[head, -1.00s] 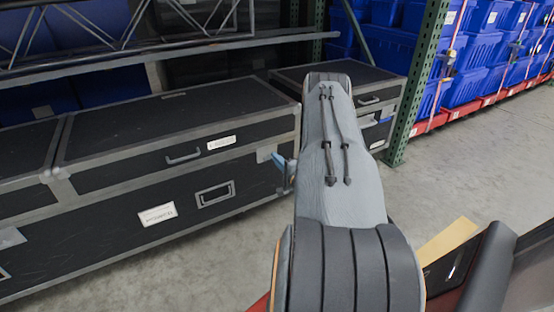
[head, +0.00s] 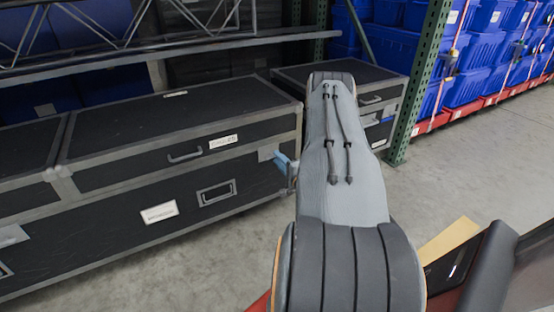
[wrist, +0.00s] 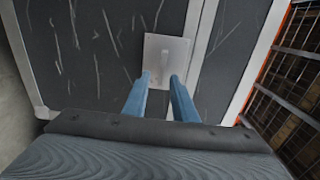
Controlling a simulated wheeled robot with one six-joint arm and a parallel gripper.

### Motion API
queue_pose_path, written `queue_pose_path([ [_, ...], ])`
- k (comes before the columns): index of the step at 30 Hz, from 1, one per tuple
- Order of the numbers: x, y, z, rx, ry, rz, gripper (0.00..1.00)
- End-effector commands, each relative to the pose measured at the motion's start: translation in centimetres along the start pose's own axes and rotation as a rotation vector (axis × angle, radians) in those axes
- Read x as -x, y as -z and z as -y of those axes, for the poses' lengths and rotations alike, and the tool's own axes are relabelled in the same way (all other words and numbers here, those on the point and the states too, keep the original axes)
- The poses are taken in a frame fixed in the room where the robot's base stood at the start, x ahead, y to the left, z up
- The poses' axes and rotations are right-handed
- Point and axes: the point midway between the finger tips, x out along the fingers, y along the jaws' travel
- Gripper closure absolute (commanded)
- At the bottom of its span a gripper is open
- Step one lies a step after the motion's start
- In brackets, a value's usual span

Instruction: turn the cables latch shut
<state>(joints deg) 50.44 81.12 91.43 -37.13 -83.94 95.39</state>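The black flight case (head: 120,125) with grey edging stands at the left in the head view; its label (head: 223,142) seems to read "cables", though blurred. A pale square latch plate (head: 266,153) is on its front near the right end. The plate (wrist: 166,52) fills the middle of the wrist view, with a thin pale raised part on it. My gripper (wrist: 161,78) has two blue fingers with a gap between them, tips over the plate's lower part. I cannot tell whether they touch it. In the head view my arm hides most of the gripper (head: 286,163).
A smaller dark case (head: 340,82) stands behind my arm. A green rack upright (head: 418,85) and blue totes (head: 472,85) on red bases are at the right. A metal shelf beam (head: 150,55) runs above the cases. Concrete floor (head: 450,170) is clear at the right.

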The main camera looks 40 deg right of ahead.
Motion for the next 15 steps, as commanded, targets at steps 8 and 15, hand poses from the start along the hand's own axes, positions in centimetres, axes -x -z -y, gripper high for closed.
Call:
queue_pose_path([
  [8, 4.5, -0.1, 0.1, -0.002, -0.002, 0.002, 0.75],
  [15, 6.5, -0.2, 0.0, -0.001, -0.001, 0.005, 0.75],
])
